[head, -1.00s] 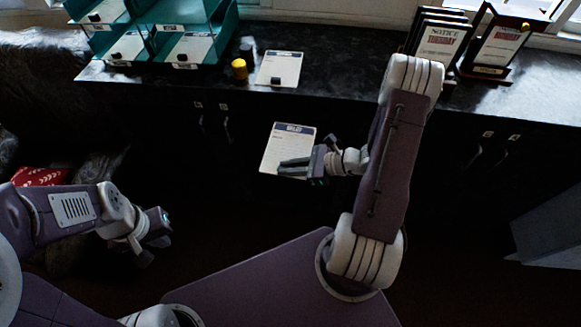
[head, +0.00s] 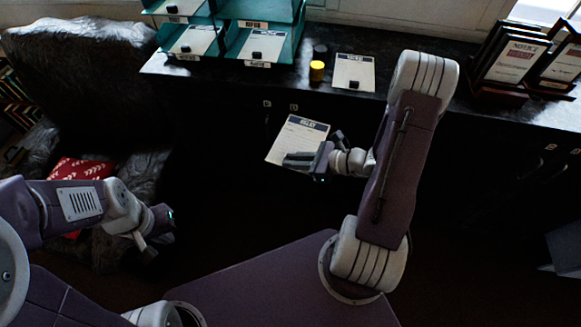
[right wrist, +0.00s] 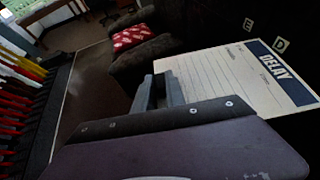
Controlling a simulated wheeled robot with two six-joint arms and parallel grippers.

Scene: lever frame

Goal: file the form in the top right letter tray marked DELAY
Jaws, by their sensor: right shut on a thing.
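The form (head: 296,140) is a white sheet with a dark blue band reading DELAY. It is held in the air in front of the dark cabinet. My right gripper (head: 296,160) is shut on its near edge; the form also shows beyond the fingers in the right wrist view (right wrist: 228,80). The teal letter trays stand on the counter at the upper left, in two columns. The top right tray (head: 296,14) is cut by the picture's top edge and its label is too small to read. My left gripper (head: 152,230) hangs empty at the left; its finger gap is unclear.
Dark notice stands (head: 510,62) are further right. A grey chair (head: 85,80) with a red cushion (head: 78,170) is at the left. Open floor lies below the form.

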